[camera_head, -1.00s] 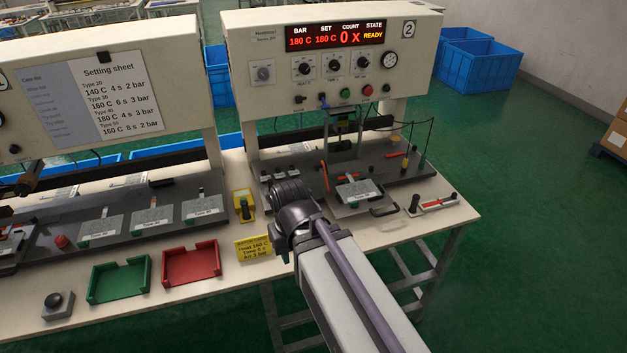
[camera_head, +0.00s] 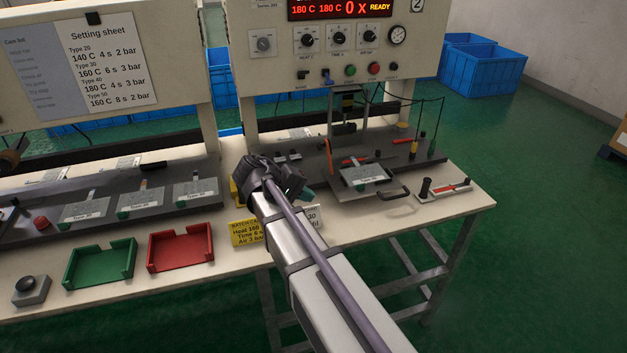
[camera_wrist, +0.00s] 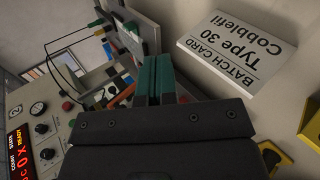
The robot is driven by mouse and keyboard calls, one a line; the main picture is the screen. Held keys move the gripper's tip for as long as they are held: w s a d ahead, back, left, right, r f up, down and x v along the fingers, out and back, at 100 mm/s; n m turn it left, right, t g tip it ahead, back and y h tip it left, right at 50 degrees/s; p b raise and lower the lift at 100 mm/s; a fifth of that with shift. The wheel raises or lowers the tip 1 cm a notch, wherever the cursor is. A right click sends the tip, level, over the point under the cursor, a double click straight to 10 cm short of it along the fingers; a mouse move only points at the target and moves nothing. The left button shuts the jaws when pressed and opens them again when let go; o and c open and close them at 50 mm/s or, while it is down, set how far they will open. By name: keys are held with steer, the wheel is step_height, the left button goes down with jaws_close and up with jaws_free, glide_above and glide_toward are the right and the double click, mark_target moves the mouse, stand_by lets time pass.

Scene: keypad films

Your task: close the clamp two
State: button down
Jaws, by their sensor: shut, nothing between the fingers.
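Machine two (camera_head: 340,60) stands at the back with its dark base plate (camera_head: 300,180). On the plate are red-handled parts, one at the middle (camera_head: 352,160) and one further right (camera_head: 403,141), and an upright orange lever (camera_head: 329,156). I cannot tell which of these is clamp two, or whether it is open or closed. My gripper (camera_head: 308,194) is in front of the plate's left part, apart from the red parts, and my wrist hides some of the plate. In the wrist view its green fingers (camera_wrist: 152,82) are together and empty.
A white batch card (camera_wrist: 236,50) reading Type 30 stands by my gripper. A yellow card (camera_head: 245,233) is left of it. A grey typed plate (camera_head: 364,176) and a red-marked tool (camera_head: 448,189) lie to the right. Red (camera_head: 180,250) and green (camera_head: 99,265) trays sit left.

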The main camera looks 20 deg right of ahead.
steer(key=w+f+h+b, duration=0.1)
steer(key=w, duration=0.1)
steer(key=w+f+h+b, duration=0.1)
steer(key=w, duration=0.2)
steer(key=w+f+h+b, duration=0.1)
steer(key=w+h+b, duration=0.1)
steer(key=w, duration=0.1)
steer(key=w+a+r+h+b, duration=0.3)
steer(key=w+r+h+b, duration=0.1)
steer(key=w+h, duration=0.2)
steer(key=p+x, duration=0.2)
steer(key=x, duration=0.8)
steer(key=shift+s+r+m+p, duration=0.15)
steer(key=shift+r+m+p, duration=0.2)
steer(key=shift+m, duration=0.05)
steer(key=shift+d, duration=0.1)
